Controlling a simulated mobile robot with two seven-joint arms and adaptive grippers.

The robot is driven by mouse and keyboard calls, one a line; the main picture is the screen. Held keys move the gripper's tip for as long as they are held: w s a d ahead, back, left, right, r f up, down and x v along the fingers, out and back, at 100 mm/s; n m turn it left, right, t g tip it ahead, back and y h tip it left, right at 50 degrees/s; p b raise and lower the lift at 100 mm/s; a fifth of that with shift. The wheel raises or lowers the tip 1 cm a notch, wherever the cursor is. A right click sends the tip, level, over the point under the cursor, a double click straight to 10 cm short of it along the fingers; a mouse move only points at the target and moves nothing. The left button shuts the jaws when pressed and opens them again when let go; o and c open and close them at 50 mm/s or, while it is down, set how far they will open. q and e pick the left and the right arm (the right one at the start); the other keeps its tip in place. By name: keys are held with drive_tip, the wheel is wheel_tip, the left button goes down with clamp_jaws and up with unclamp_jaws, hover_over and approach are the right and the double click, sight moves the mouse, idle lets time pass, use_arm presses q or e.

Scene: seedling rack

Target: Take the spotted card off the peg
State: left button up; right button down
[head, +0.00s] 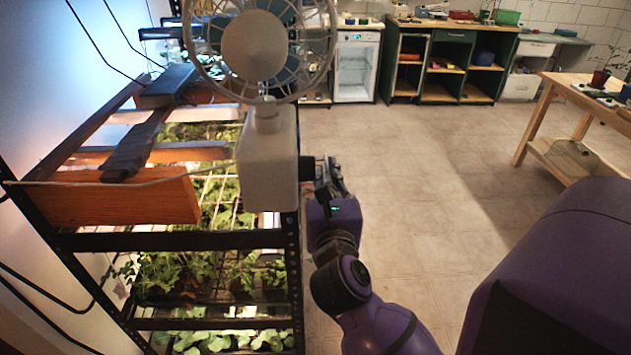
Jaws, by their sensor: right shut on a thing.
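My right gripper (318,172) is at the right side of the seedling rack (180,240), beside the white base of a fan. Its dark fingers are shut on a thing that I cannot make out. The fingertips end close to the right edge of the fan base, and I cannot tell if they touch it. I see no spotted card and no peg; the fan base may hide them. My left gripper is not in view.
The fan (267,165) stands on the rack's right side, close to my right gripper. A wooden board (125,200) and a cable lie on the rack top. The floor to the right is clear. A wooden table (550,95) and cabinets (455,65) stand beyond.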

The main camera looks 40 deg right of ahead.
use_arm(q)
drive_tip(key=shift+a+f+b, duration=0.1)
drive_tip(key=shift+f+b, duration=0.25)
drive_tip(key=shift+b, duration=0.1)
use_arm(e)
drive_tip(key=s+d, duration=0.8)
drive_tip(key=d, duration=0.5)
drive_tip(key=shift+s+d, duration=0.2)
drive_tip(key=shift+d, duration=0.05)
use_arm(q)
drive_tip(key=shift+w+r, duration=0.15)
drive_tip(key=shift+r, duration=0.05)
use_arm(e)
drive_tip(key=shift+r, duration=0.1)
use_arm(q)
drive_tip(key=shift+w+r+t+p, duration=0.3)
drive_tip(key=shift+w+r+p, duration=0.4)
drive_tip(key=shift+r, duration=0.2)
use_arm(e)
drive_tip(key=shift+r, duration=0.3)
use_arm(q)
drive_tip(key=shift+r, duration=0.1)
